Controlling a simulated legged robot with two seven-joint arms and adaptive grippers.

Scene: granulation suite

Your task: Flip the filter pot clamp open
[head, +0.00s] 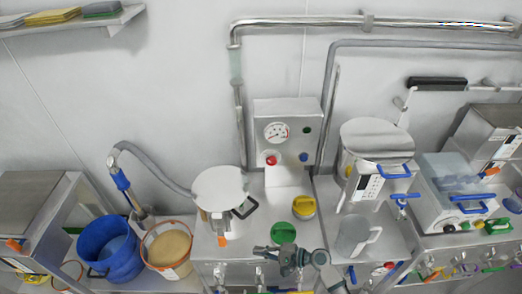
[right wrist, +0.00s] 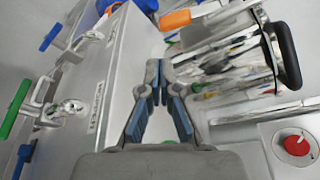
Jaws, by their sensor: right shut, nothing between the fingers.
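The filter pot, a shiny steel pot with a pale lid (head: 220,187), stands on the steel bench left of centre in the head view. A black handle (head: 245,207) sticks out on its right, and an orange clamp tab (head: 222,241) shows low on its front. My right gripper (head: 262,252) is in front of the pot, to its lower right, shut and empty. In the right wrist view the gripper's fingertips (right wrist: 158,68) meet, with the reflective pot wall (right wrist: 228,62), black handle (right wrist: 286,55) and orange tab (right wrist: 175,19) beyond, apart from them. My left gripper is not in view.
Green (head: 284,232) and yellow (head: 304,206) round knobs or caps sit close right of the pot. A gauge panel (head: 284,150) stands behind. A blue bucket (head: 108,250) and an orange-rimmed tub (head: 168,248) are to the left; a steel jug (head: 354,237) is to the right.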

